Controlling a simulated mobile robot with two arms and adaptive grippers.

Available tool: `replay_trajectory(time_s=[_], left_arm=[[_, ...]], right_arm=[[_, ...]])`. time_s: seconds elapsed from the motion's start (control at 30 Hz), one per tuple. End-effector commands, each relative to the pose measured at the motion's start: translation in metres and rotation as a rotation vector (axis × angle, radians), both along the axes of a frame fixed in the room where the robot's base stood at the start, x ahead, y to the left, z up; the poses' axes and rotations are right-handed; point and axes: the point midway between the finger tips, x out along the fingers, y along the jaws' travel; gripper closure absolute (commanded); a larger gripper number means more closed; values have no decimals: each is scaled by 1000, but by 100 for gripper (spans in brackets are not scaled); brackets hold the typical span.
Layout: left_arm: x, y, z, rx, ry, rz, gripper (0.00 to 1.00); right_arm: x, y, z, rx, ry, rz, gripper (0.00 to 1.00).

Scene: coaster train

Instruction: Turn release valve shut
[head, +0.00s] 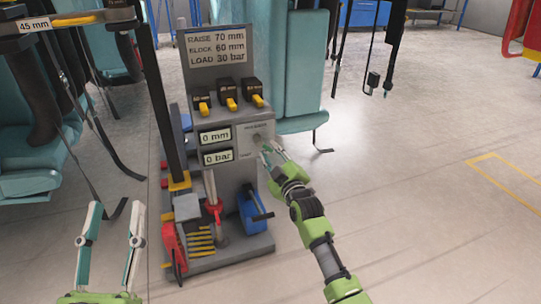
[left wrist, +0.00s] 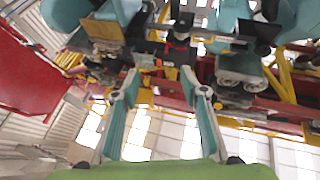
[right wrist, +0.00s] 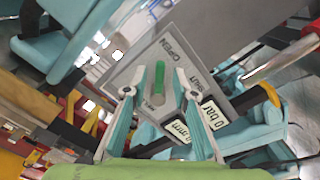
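The release valve panel (right wrist: 140,70) is a grey plate marked OPEN and SHUT on the front of the grey console (head: 222,119). A green bar handle (right wrist: 159,78) shows on this plate in the right wrist view. My right gripper (head: 270,149) is at the lower right of the console's valve area; in the right wrist view its fingers (right wrist: 161,73) are apart, one on each side of the green bar, with gaps visible. Contact cannot be told. My left gripper (head: 115,207) is open and empty at the lower left, away from the console.
Displays on the console read 0 mm (head: 215,136) and 0 bar (head: 217,157). Teal seats (head: 305,60) hang behind. A red jack (head: 174,245) and blue item (head: 252,212) sit at the base. The floor right is clear.

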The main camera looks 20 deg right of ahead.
Motion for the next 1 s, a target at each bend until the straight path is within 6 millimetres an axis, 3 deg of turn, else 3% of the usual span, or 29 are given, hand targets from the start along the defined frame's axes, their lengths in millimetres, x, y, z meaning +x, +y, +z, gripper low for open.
replay_trajectory(time_s=[0.37, 0.4, 0.5, 0.87, 1.0], left_arm=[[-4, 0, 7, -10, -34, -3, 60], [-4, 0, 7, -9, -34, -2, 60], [-3, 0, 6, -9, -33, -2, 60], [-1, 0, 4, -4, -14, -1, 60], [7, 1, -15, 23, 84, 5, 60]], right_arm=[[4, 0, 0, 1, 0, 0, 74], [4, 0, 0, 1, 0, 0, 77], [4, 0, 0, 1, 0, 0, 100], [4, 1, 0, 17, 1, 1, 100], [4, 2, 0, 60, 3, 1, 100]])
